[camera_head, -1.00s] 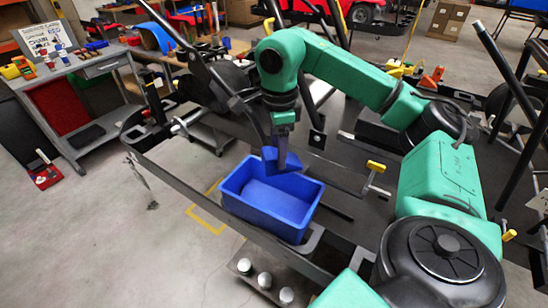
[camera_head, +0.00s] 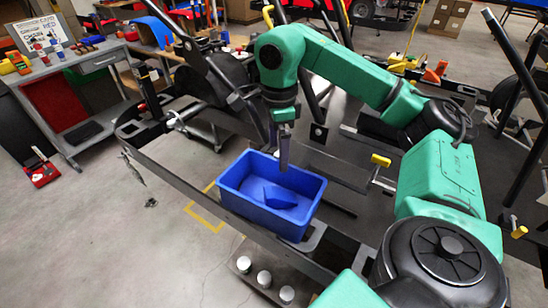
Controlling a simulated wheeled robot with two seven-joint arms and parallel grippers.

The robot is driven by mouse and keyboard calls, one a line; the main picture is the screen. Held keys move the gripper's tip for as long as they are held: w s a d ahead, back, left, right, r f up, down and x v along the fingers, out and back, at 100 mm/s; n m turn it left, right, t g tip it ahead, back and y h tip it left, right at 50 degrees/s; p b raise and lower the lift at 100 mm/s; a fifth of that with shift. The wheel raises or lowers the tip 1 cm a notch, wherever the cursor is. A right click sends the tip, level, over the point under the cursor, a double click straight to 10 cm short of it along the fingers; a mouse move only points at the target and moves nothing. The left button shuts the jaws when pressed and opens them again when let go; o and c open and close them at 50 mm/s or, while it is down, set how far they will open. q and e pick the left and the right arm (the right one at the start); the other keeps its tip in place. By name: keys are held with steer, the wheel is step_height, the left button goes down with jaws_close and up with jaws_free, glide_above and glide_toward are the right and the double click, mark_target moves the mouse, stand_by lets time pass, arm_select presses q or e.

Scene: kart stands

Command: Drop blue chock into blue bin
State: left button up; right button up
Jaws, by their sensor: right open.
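The blue bin (camera_head: 262,218) is an open rectangular box resting on the dark kart frame near the middle of the head view. The blue chock (camera_head: 279,198), a wedge shape, lies inside the bin on its floor, toward the right half. My right gripper (camera_head: 283,166) points down above the bin's far side, apart from the chock. It is open and empty, though its fingers overlap in this view. My left gripper is not in view.
A grey workbench (camera_head: 70,85) with tools and a sign stands at the left. A yellow-handled clamp (camera_head: 381,160) stands right of the bin. Black kart tubes rise behind my arm. White cylinders (camera_head: 264,278) sit in front of the bin. Open floor lies at the lower left.

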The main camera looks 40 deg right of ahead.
step_height(320, 180, up, 14)
steer(key=p, duration=0.8)
steer(key=shift+f, duration=0.2)
steer(key=shift+f, duration=0.1)
